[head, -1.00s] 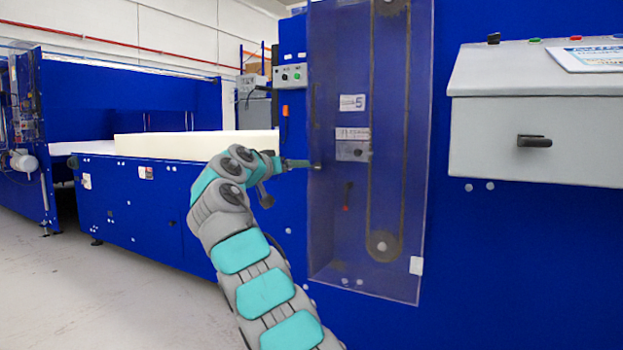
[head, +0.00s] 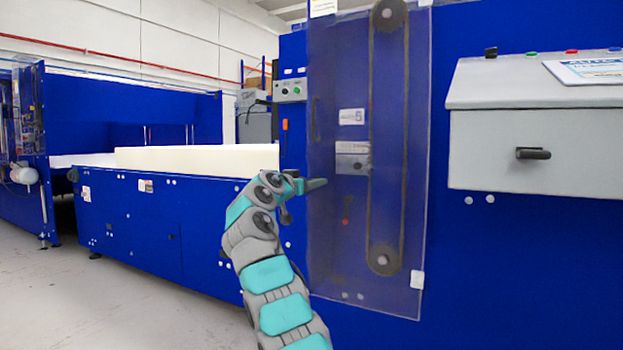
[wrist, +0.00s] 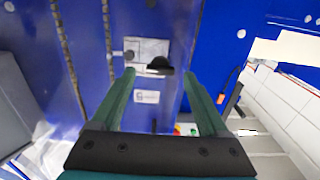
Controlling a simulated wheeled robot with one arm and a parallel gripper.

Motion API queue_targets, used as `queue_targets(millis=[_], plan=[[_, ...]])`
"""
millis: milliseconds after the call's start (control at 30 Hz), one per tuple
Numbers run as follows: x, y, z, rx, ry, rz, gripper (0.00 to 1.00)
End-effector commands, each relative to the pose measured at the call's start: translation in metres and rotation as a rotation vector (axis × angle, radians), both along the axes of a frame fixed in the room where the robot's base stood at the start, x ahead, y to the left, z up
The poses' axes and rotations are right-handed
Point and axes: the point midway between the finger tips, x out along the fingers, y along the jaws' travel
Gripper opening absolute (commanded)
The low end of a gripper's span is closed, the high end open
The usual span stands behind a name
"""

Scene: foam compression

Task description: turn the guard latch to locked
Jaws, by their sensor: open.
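The clear guard (head: 330,265) stands upright and closed-looking over the chain on the blue machine. A grey plate (head: 351,161) with a round knob shows at the guard, below a white label. In the wrist view this plate (wrist: 150,45) appears upside down, with a lock-like mark. A black half-round piece (wrist: 159,66), apparently the latch handle, lies at its edge; its exact setting is unclear. My gripper (head: 318,184) is at the guard's left side, left of the plate. In the wrist view its fingers (wrist: 159,74) are open on either side of the black piece, with contact not clear.
A grey control box (head: 490,150) with a black handle juts out at right. A small switch box (head: 290,90) is on the machine's left edge. A long blue conveyor (head: 130,210) with a white foam block (head: 190,160) stands at left. The floor at lower left is clear.

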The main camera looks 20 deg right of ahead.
Motion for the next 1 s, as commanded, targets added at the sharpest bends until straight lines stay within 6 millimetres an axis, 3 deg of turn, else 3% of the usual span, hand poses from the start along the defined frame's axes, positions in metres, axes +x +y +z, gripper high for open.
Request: queue_targets(millis=[467,1000], plan=[[0.0078,-0.0097,0.0005,0.0,-0.001,0.002,0.78],[0.0075,-0.0097,0.0006,0.0,-0.001,0.002,0.18]])
